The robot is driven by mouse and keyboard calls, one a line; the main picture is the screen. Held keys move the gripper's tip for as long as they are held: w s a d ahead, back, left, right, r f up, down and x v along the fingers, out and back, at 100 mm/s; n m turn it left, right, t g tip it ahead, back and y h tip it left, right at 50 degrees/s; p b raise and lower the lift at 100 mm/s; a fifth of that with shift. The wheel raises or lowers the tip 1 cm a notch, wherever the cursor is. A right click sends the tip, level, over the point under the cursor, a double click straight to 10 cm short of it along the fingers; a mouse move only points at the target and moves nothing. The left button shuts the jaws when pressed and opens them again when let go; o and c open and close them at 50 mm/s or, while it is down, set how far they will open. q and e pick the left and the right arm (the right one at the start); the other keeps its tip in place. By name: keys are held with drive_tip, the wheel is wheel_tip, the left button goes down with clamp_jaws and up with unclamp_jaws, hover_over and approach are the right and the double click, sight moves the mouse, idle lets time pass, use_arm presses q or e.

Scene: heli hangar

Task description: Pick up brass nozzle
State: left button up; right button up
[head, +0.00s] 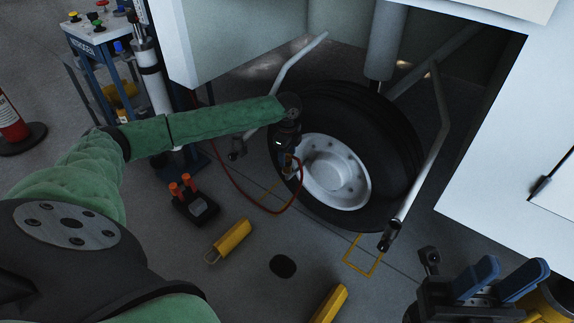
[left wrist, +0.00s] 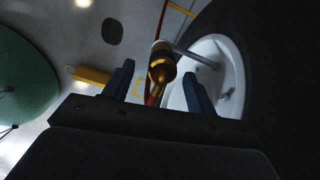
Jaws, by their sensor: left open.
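The brass nozzle (left wrist: 160,68) shows in the left wrist view, dark gold with a pale collar at its far end. It lies between the two blue fingers of my left gripper (left wrist: 158,75), with space visible on both sides, so the fingers are open around or just behind it; the exact depth is unclear. In the head view my left gripper (head: 290,163) is beside the wheel's hub, where a red hose (head: 268,208) ends; the nozzle is hard to make out there. My right gripper (head: 505,275) is at the bottom right, its blue fingers apart and empty.
A large black tyre (head: 385,150) with a white hub stands close to my left gripper. Metal struts (head: 438,130) flank it. Yellow chocks (head: 230,240) and a black box with orange posts (head: 193,203) lie on the floor. A blue cart (head: 95,50) stands at the upper left.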

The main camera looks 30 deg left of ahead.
sight(287, 156)
use_arm(q)
wheel_tip(287, 156, down, 5)
drive_tip(key=shift+w+a+r+b, duration=0.1)
drive_tip(key=shift+r+b, duration=0.1)
drive_tip(key=shift+b, duration=0.75)
drive_tip(key=shift+c, duration=0.3)
drive_tip(key=shift+r, duration=0.15)
clamp_jaws()
